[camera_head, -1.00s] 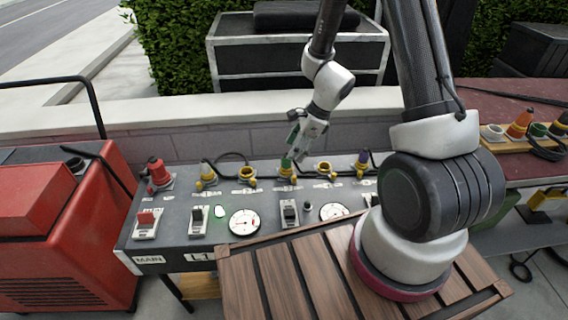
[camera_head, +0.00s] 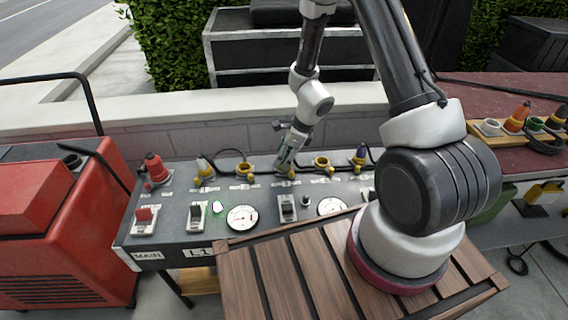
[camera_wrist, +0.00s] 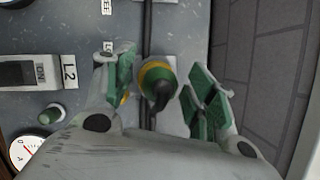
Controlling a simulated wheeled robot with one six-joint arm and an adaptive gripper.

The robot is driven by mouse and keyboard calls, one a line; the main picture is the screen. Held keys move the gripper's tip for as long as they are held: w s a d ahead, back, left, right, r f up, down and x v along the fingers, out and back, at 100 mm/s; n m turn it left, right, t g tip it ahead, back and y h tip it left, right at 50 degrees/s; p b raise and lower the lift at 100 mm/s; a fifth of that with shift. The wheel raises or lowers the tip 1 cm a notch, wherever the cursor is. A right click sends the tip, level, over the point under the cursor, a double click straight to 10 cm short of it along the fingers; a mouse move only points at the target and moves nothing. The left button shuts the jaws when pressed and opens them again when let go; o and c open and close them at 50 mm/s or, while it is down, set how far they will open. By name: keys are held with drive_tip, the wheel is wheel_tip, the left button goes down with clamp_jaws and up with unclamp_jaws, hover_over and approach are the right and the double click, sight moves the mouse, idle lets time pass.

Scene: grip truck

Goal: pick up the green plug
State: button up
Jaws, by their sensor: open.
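The green plug (camera_wrist: 157,78) sits in the panel in the wrist view, with a yellow ring around it and a dark cable. My gripper (camera_wrist: 159,76) is open, its green-padded fingers on either side of the plug. A gap shows between the plug and the right finger; whether the left finger touches it I cannot tell. In the head view my gripper (camera_head: 287,158) is low over the middle socket in the panel's back row and hides most of the plug there.
A low wall (camera_head: 200,138) runs behind. A rack with an orange plug (camera_head: 517,118) stands at right.

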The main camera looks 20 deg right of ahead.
drive_tip(key=c, duration=1)
drive_tip(key=shift+c, duration=0.3)
drive_tip(key=shift+r, duration=0.15)
